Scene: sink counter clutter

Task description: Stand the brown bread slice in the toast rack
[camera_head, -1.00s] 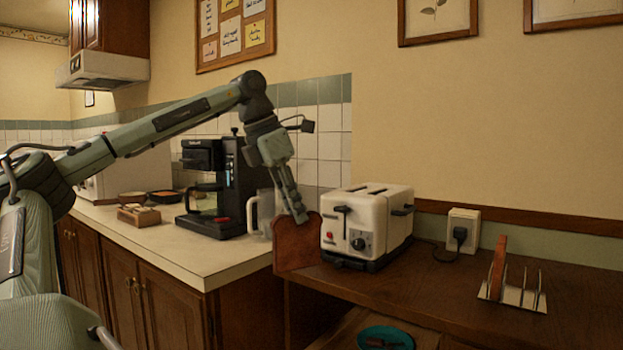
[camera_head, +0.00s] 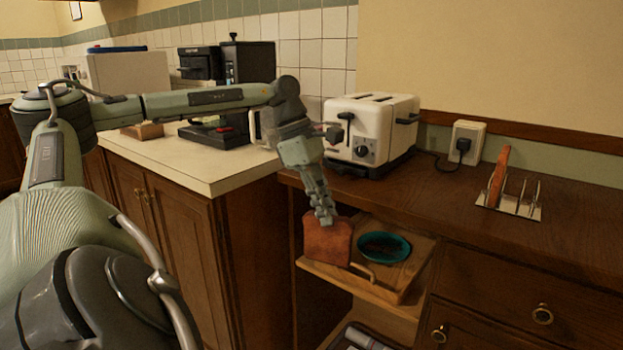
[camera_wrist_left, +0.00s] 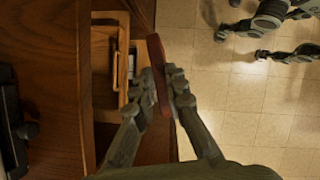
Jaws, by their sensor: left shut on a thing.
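The brown bread slice (camera_head: 327,241) hangs below my left gripper (camera_head: 326,217), in front of the counter and left of the teal dish. My left gripper is shut on its upper edge; in the left wrist view the slice (camera_wrist_left: 157,62) shows edge-on between the two fingers (camera_wrist_left: 164,88). The toast rack (camera_head: 523,208) stands on the wooden counter at the right, well away from the gripper. One slice (camera_head: 498,178) stands at its left end, and the wires to the right look empty. My right gripper is not in view.
A white toaster (camera_head: 352,125) stands at the counter's back left, with a wall socket (camera_head: 467,142) behind. Below the counter, a pulled-out wooden tray (camera_head: 404,289) carries a teal dish (camera_head: 384,247). Counter between toaster and rack is mostly clear.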

